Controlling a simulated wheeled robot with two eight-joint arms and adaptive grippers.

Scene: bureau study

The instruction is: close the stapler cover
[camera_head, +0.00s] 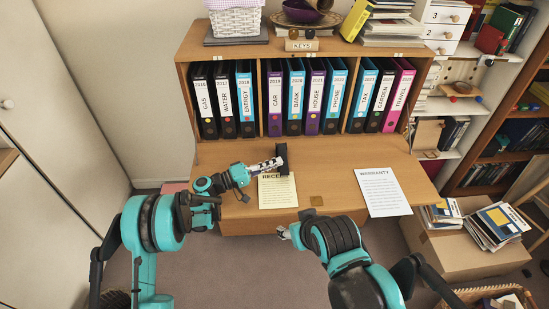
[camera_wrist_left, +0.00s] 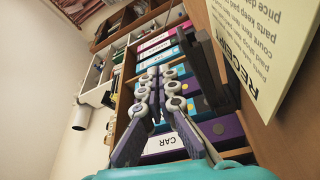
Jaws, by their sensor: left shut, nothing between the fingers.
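The dark stapler (camera_head: 282,156) is on the wooden desk top, at the far edge of the receipt sheet. In the left wrist view the stapler (camera_wrist_left: 212,62) shows as a black shape just right of my fingers, with a long part standing up at an angle from its lower part, so the cover looks open. My left gripper (camera_head: 275,163) is shut and empty, its fingertips close beside the stapler; I cannot tell whether they touch. In the left wrist view its fingers (camera_wrist_left: 162,78) lie together. My right gripper (camera_head: 284,233) is low in front of the desk edge, too small to read.
The receipt sheet (camera_head: 278,191) and the warranty sheet (camera_head: 383,192) lie on the desk. Labelled binders (camera_head: 295,97) fill the shelf behind. A box (camera_head: 450,255) with books stands right of the desk. The desk between the two sheets is mostly clear.

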